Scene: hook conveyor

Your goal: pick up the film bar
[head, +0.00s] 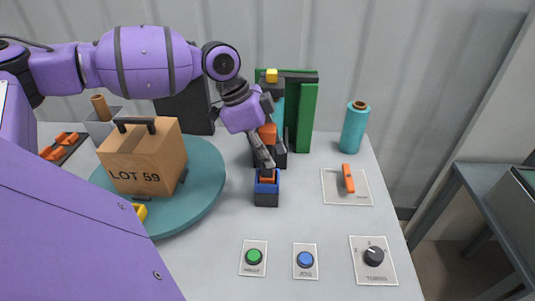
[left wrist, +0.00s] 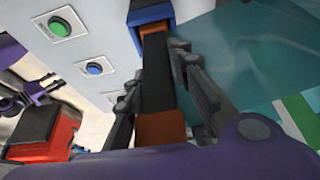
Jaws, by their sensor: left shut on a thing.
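The film bar (left wrist: 157,75) is a dark bar with orange ends. In the left wrist view its far end meets a blue holder (left wrist: 150,14). In the head view an orange end (head: 267,131) shows by my gripper, and the blue holder (head: 266,197) stands just in front with orange in its top. My left gripper (head: 268,158) reaches down from the left and is shut on the bar, one finger on each side, as the left wrist view (left wrist: 158,70) shows. The fingers hide part of the bar in the head view. I cannot tell whether the bar is clear of the holder.
A teal turntable (head: 210,185) carries a cardboard box (head: 145,160) marked LOT 59. A green stand (head: 307,118) is behind my gripper. A teal roll (head: 355,128) and an orange lever (head: 348,178) are to the right. Green (head: 254,257) and blue (head: 305,259) buttons and a knob (head: 374,256) line the front.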

